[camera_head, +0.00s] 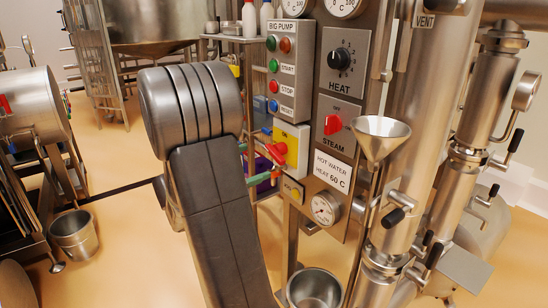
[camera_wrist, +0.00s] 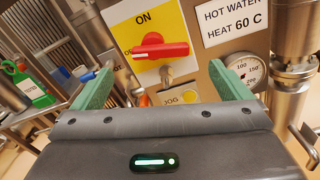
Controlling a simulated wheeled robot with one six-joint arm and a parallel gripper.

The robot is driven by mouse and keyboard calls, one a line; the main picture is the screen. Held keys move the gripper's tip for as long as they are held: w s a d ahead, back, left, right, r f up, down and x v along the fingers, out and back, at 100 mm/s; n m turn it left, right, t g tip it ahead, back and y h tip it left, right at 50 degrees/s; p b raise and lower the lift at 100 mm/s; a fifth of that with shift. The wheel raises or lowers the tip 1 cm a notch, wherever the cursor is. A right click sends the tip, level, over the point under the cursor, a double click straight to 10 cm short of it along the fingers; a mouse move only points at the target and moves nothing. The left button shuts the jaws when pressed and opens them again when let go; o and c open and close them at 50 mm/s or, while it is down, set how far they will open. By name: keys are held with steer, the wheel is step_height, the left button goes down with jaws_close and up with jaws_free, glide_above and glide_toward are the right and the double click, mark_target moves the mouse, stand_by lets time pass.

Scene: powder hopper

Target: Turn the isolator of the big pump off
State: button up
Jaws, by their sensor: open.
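The big pump's isolator is a yellow plate (camera_head: 300,136) with a red handle (camera_head: 277,151), below the BIG PUMP button panel (camera_head: 287,75). In the wrist view the plate (camera_wrist: 142,17) reads ON at the top, and part of another label shows left of the handle. The red handle (camera_wrist: 165,50) lies roughly level, its white mark at the left end, away from ON. My gripper (camera_wrist: 162,70) is open, with one green finger either side of the handle and below it in the picture. No contact shows. In the head view my arm hides most of the gripper.
The JOG box (camera_wrist: 183,98) sits just under the isolator. A hot water gauge (camera_wrist: 246,70) is close to my right finger. A red steam knob (camera_head: 333,125) and a funnel (camera_head: 382,135) stand to the right. Pipes and valves crowd the right side.

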mark_target(272, 155)
steer(key=b+x, duration=0.1)
steer(key=x, duration=0.7)
steer(key=shift+w+d, duration=0.15)
steer(key=shift+d, duration=0.05)
steer(key=c, duration=1)
steer(key=shift+r, duration=0.1)
